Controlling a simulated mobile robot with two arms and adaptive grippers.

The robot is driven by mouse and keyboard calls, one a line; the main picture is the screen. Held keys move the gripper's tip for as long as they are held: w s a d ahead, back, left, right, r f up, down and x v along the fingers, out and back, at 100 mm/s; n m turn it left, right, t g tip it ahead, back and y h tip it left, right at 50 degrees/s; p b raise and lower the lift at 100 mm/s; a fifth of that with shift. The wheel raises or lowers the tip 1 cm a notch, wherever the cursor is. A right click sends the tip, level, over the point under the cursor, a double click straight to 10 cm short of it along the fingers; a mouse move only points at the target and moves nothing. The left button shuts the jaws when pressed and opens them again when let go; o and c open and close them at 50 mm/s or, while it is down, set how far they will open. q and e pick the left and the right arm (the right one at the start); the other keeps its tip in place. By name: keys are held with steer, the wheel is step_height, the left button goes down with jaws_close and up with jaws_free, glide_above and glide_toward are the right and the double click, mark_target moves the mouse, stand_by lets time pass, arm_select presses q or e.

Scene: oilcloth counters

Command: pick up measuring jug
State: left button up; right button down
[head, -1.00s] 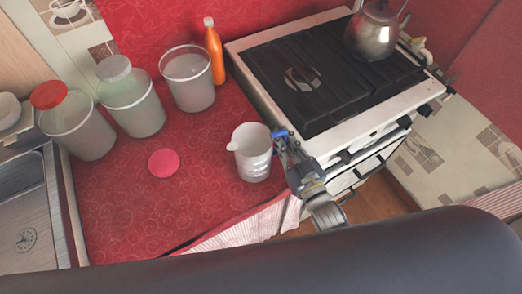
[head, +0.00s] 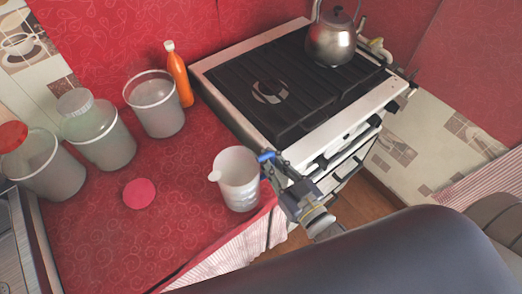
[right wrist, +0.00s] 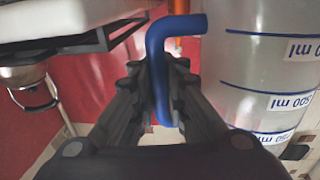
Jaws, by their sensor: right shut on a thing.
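The measuring jug (head: 236,182) is whitish and translucent, with a spout at its left and a blue handle (head: 266,156) at its right. It is upright over the red counter near its front right edge; I cannot tell whether its base touches the cloth. My right gripper (head: 276,168) is shut on the handle from the right. In the right wrist view the blue handle (right wrist: 157,60) stands between the fingers (right wrist: 160,95), and the jug wall (right wrist: 265,80) with blue millilitre marks is at the right. My left gripper is not in view.
A stove (head: 290,92) with a steel kettle (head: 333,42) stands right of the counter. Tubs (head: 155,110) (head: 100,140) (head: 45,170) and an orange bottle (head: 178,78) line the back left. A pink disc (head: 139,193) lies left of the jug, with clear cloth between.

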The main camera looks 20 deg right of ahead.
steer(key=r+b+v, duration=0.1)
steer(key=v, duration=0.9)
steer(key=shift+s+b, duration=0.25)
steer(key=shift+b, duration=0.05)
steer(key=shift+d+r, duration=0.1)
steer(key=shift+r, duration=0.05)
